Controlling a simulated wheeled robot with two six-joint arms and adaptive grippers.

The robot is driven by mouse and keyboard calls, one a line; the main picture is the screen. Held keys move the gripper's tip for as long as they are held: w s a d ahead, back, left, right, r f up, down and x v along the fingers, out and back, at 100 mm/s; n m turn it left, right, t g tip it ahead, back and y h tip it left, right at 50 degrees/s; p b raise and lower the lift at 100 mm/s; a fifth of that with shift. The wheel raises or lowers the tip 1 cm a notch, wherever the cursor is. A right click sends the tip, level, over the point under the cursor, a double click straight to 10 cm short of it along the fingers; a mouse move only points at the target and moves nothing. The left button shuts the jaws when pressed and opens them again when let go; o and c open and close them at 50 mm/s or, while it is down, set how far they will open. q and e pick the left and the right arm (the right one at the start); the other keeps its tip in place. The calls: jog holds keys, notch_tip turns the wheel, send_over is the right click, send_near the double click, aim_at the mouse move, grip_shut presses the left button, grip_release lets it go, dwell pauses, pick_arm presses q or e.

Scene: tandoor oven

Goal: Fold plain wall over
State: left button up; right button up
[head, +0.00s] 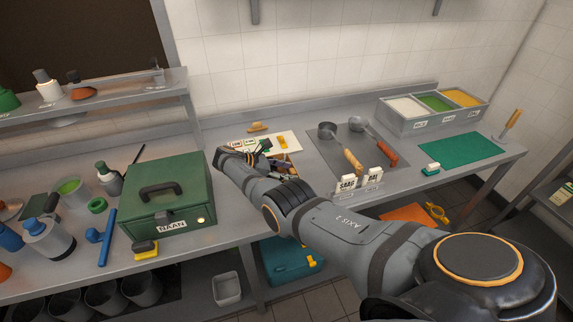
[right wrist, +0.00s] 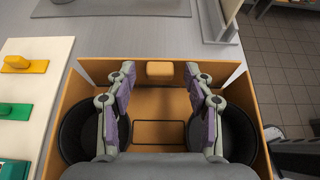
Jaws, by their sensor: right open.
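A tan-brown open box (right wrist: 88,70) shows from above in the right wrist view. Its walls stand up around a floor with a dark rectangular outline. A small tan block (right wrist: 159,70) sits at the middle of the far wall. I cannot tell which wall is the plain one. My right gripper (right wrist: 159,80) is open over the box, its two purple-padded fingers apart on either side of the block, with nothing between them. In the head view my right gripper (head: 280,166) covers most of the box. My left gripper is not in view.
Two black round cups (right wrist: 77,135) flank the box floor under the fingers. A white board (head: 284,142) with coloured pieces lies beside the box. A green case (head: 165,200) labelled NAAN stands to the left. A grey mat (head: 350,140) with two ladles lies to the right.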

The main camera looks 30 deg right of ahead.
notch_tip(320, 180, up, 10)
jog(key=shift+f, duration=0.25)
jog(key=shift+c, duration=0.3)
